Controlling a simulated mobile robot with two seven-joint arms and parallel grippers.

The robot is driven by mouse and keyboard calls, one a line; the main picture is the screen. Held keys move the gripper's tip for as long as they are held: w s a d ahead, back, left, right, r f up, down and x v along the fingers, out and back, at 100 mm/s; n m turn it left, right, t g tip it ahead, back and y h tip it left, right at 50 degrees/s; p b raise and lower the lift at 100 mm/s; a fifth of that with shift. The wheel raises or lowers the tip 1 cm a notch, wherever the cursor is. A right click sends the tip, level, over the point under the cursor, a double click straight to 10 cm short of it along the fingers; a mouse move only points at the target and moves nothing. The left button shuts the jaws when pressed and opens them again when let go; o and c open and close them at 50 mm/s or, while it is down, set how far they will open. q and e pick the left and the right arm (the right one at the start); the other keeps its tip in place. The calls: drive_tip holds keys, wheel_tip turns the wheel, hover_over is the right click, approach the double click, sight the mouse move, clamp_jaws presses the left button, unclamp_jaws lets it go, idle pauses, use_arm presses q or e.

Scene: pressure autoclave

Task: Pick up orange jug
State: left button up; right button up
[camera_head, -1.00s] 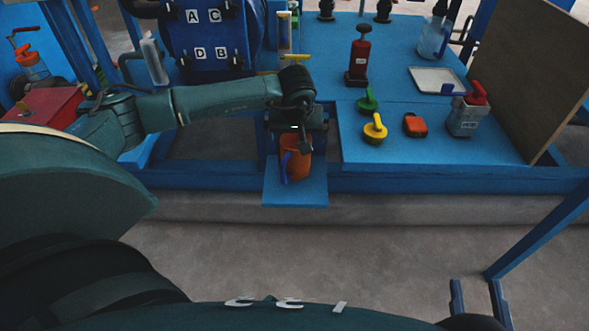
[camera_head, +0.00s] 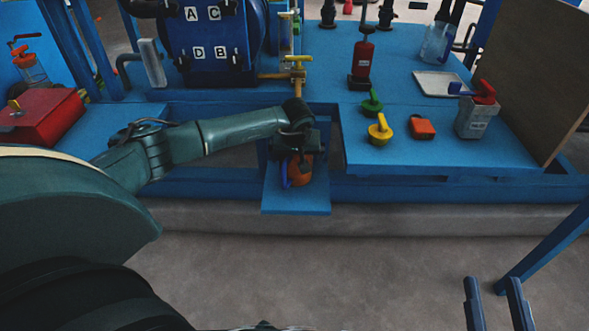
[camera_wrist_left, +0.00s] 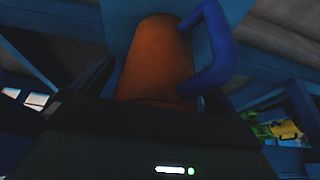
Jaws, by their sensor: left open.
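The orange jug (camera_head: 301,174) stands on a small blue shelf (camera_head: 296,206) at the front of the blue bench. Its blue handle (camera_head: 284,174) faces left in the head view. My left gripper (camera_head: 296,156) reaches over the jug from above, open, and hides its top. In the left wrist view the orange jug (camera_wrist_left: 158,60) lies between the dark open fingers, with the blue handle (camera_wrist_left: 214,50) on the right. Whether the fingers touch it I cannot tell. My right gripper (camera_head: 496,303) is open and empty at the bottom right, above the floor.
The bench top (camera_head: 420,150) holds a green piece (camera_head: 371,103), a yellow piece (camera_head: 380,130), an orange-red block (camera_head: 422,128), a grey container (camera_head: 476,116) and a red bottle (camera_head: 362,62). A blue autoclave drum (camera_head: 211,45) stands behind. A brown board (camera_head: 535,70) borders the right.

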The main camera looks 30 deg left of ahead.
use_arm(q)
drive_tip(key=c, duration=1.2)
drive_tip(key=shift+r, duration=0.1)
drive_tip(key=shift+c, duration=0.7)
drive_tip(key=shift+r, duration=0.1)
